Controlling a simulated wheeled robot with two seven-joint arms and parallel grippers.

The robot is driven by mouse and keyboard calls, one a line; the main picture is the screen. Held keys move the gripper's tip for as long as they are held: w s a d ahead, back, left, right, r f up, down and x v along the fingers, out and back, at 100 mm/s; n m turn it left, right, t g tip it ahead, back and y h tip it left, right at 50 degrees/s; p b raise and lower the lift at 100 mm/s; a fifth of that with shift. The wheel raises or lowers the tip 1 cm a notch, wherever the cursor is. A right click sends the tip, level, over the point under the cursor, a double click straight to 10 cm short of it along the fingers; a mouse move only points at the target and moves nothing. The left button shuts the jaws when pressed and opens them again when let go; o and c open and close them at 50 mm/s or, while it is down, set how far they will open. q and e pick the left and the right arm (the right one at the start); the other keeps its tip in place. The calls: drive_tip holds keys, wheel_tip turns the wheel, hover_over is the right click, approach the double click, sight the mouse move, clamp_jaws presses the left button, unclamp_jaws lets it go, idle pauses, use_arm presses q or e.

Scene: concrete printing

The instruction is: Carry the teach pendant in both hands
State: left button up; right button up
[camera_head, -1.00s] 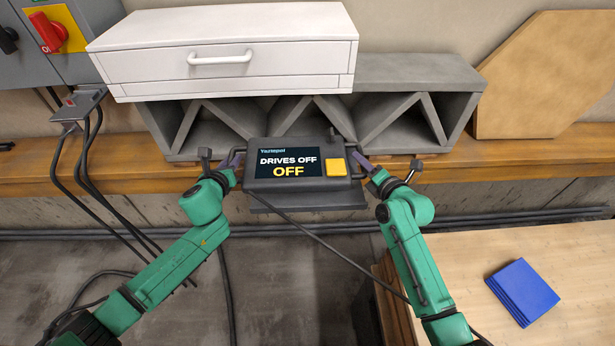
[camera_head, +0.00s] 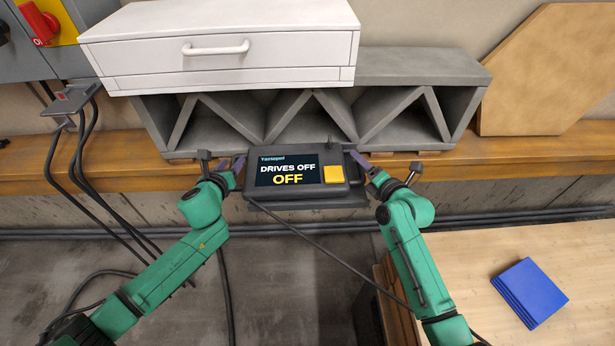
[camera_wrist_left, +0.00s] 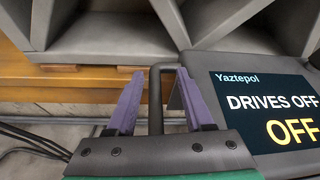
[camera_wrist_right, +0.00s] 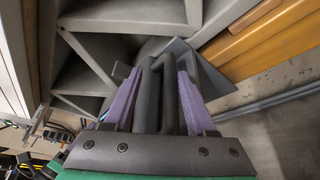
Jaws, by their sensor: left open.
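The teach pendant (camera_head: 335,188) is a dark box with a yellow button, its screen reading "DRIVES OFF OFF". It has a handle at each side and sits slightly askew above a dark ledge (camera_head: 310,208). My left gripper (camera_head: 238,168) is open at the left handle. In the left wrist view that handle (camera_wrist_left: 155,95) stands between the purple fingers (camera_wrist_left: 158,100), with a gap on each side. My right gripper (camera_head: 362,165) is at the right handle. In the right wrist view dark handle bars (camera_wrist_right: 158,95) fill the space between its fingers, which appear closed on them.
A cable runs down from the pendant. A blue stack (camera_head: 530,292) lies on a wooden table (camera_head: 460,270) at lower right.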

drive_tip(key=shift+s+r, duration=0.15)
drive_tip(key=shift+r, duration=0.05)
drive_tip(key=shift+s, duration=0.1)
drive_tip(key=shift+s+d, duration=0.2)
drive_tip(key=shift+s, duration=0.1)
use_arm(q)
drive_tip(key=v, duration=0.7)
drive_tip(key=shift+s, duration=0.25)
use_arm(e)
drive_tip(key=v, duration=1.1)
use_arm(q)
drive_tip(key=shift+s+r, duration=0.1)
drive_tip(key=shift+r, duration=0.1)
use_arm(e)
drive_tip(key=shift+s, duration=0.1)
use_arm(q)
drive_tip(key=shift+s, duration=0.1)
use_arm(e)
drive_tip(key=shift+f, duration=0.1)
